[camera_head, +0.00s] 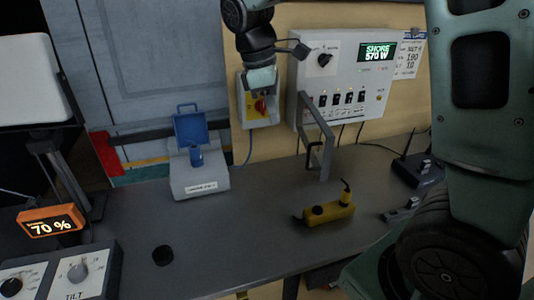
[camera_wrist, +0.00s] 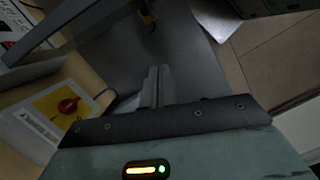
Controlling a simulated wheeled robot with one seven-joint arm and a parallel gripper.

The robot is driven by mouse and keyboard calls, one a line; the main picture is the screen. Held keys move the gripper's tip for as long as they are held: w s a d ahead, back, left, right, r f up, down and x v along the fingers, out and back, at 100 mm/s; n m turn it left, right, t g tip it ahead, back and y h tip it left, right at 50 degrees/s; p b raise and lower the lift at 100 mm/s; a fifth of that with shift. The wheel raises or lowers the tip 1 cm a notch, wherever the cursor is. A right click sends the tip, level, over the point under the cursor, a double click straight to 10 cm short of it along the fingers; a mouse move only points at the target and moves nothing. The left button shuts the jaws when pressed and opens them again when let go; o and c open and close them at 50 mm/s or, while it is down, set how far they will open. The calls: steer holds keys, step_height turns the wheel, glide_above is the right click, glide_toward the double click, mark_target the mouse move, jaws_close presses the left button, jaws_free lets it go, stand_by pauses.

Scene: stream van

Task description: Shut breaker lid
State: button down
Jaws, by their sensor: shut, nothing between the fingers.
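The breaker panel (camera_head: 345,80) is a white box on the wall with a row of dark breakers low on its front. Its grey lid (camera_head: 328,150) stands open, swung out below the breakers, with a dark handle on it. A grey bar in the wrist view (camera_wrist: 62,22), at the upper left, looks like part of this lid. My gripper (camera_head: 264,92) points down left of the panel and lid, in front of the red switch; its fingertips are hard to make out there. In the wrist view its fingers (camera_wrist: 155,88) are together and empty, apart from the lid.
A red rotary switch (camera_head: 260,105) on a yellow plate sits close behind my gripper. A grey box with an open blue lid (camera_head: 190,125) and a yellow tool (camera_head: 328,212) stand on the table (camera_head: 235,245). A black router (camera_head: 415,170) is at the right.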

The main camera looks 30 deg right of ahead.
steer(key=s+d+f+p, duration=0.1)
steer(key=s+d+f, duration=0.1)
steer(key=f, duration=0.3)
steer(key=s+d+f+p, duration=0.1)
steer(key=d+f+p, duration=0.1)
steer(key=d+f, duration=0.1)
steer(key=shift+s+f, duration=0.35)
steer(key=shift+f, duration=0.5)
